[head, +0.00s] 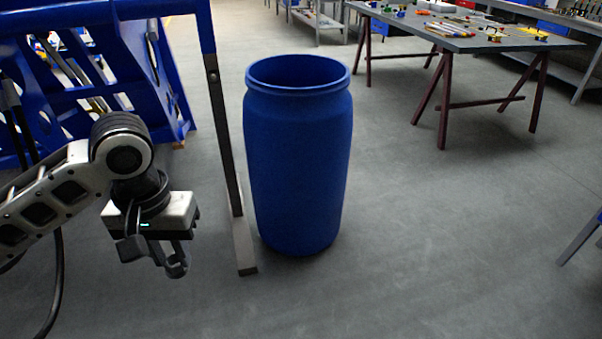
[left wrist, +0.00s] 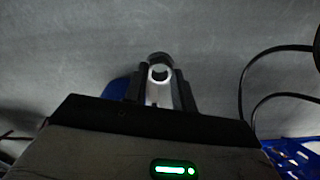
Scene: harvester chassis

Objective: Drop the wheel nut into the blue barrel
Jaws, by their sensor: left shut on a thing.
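The blue barrel (head: 298,165) stands upright and open-topped on the floor in the middle of the head view. My left gripper (head: 158,258) is left of the barrel, apart from it, and its fingers point down below the level of the rim. In the left wrist view the gripper (left wrist: 160,88) is shut on the wheel nut (left wrist: 160,72), a silvery ring between the fingertips. The nut is hard to make out in the head view. My right gripper is in neither view.
A blue frame (head: 205,28) with a dark upright leg (head: 225,140) and floor foot stands between my left gripper and the barrel. A worktable (head: 480,42) with tools stands at the back right. The floor (head: 430,240) right of the barrel is clear.

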